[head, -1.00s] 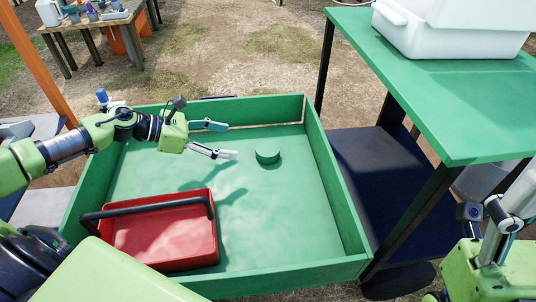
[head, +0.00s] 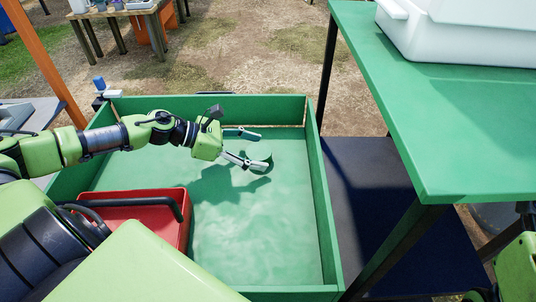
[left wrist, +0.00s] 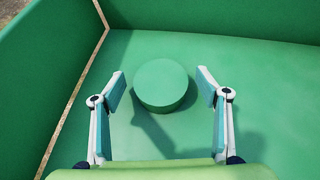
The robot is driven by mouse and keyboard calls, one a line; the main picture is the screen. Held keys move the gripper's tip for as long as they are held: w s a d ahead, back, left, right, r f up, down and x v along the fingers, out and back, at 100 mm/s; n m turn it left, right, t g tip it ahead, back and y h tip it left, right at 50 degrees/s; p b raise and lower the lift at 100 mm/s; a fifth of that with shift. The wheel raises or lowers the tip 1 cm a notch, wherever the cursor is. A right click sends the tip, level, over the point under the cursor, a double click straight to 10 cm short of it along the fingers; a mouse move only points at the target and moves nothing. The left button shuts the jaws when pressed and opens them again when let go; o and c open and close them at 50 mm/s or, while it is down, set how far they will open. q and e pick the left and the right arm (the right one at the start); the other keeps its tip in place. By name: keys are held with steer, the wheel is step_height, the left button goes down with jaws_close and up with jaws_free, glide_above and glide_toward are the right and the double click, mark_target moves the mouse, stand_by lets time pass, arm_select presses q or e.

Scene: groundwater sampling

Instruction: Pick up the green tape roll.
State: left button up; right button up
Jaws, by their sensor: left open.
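The green tape roll (head: 260,156) lies flat on the floor of the green tray (head: 325,215), towards its back right. In the left wrist view the tape roll (left wrist: 161,85) is a short green cylinder between and slightly beyond the two fingertips. My left gripper (head: 262,149) is open, with one finger on each side of the roll and gaps showing between fingers and roll. In the left wrist view the left gripper (left wrist: 161,90) is empty. My right gripper is not in view; only part of my right arm shows at the right edge.
A red tool carrier (head: 178,237) with a dark handle sits at the tray's front left. A green table (head: 455,130) holding a white bin (head: 460,30) stands to the right. A cluttered wooden table (head: 120,15) stands behind. The tray's middle floor is clear.

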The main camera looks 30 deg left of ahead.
arm_select(q)
steer(key=shift+s+a+r, duration=0.15)
steer(key=shift+s, duration=0.05)
steer(key=shift+c, duration=1.4)
steer(key=c, duration=0.9)
